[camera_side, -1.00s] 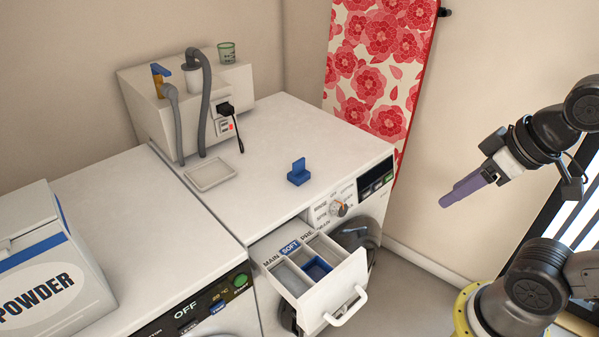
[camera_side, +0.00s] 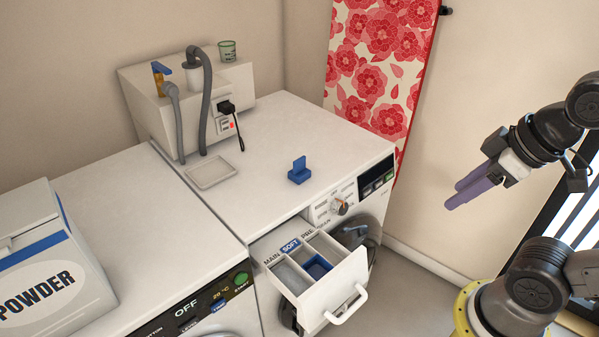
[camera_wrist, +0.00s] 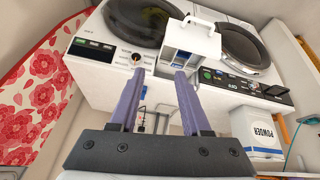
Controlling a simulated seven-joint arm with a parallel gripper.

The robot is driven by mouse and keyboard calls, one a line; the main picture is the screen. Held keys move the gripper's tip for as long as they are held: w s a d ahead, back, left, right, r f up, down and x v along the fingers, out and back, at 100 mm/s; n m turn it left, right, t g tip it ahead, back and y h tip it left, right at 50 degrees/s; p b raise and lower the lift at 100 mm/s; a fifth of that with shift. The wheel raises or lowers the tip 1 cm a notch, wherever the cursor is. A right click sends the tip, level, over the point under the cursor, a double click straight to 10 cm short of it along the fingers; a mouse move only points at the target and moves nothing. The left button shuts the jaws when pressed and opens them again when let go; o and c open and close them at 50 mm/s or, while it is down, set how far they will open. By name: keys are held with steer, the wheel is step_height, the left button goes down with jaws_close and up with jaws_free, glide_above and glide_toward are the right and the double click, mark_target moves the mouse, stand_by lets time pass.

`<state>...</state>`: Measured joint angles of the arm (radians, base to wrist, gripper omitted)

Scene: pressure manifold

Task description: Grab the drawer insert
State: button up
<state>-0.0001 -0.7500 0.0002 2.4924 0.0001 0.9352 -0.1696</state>
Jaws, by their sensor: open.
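A blue L-shaped piece (camera_side: 299,172) stands on the white top of the right-hand washing machine. Another blue piece (camera_side: 318,267) lies in a compartment of the pulled-out detergent drawer (camera_side: 345,280). The frames do not show for certain which blue piece is the drawer insert. The drawer also shows in the wrist view (camera_wrist: 193,43), with some blue visible beside a finger. My gripper (camera_side: 456,195) is in the air to the right of the machine, apart from both blue pieces. Its two purple fingers are spread and empty, as the wrist view (camera_wrist: 157,85) also shows.
A shallow white tray (camera_side: 213,172) lies on the machine top, before a white box with grey hoses (camera_side: 190,95). A powder box (camera_side: 45,265) stands on the left machine. A flowered board (camera_side: 375,70) leans at the wall. The air between gripper and drawer is clear.

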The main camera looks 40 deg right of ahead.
steer(key=w+r+n, duration=0.9)
steer(key=w+r, duration=0.2)
steer(key=r, duration=0.2)
steer(key=n+g, duration=0.5)
steer(key=n, duration=0.3)
glide_above(299, 159)
step_height(299, 159, down, 16)
step_height(299, 159, down, 9)
steer(key=shift+s+d+f, duration=0.1)
steer(key=shift+d, duration=0.05)
steer(key=shift+f, duration=3.1)
jaws_close()
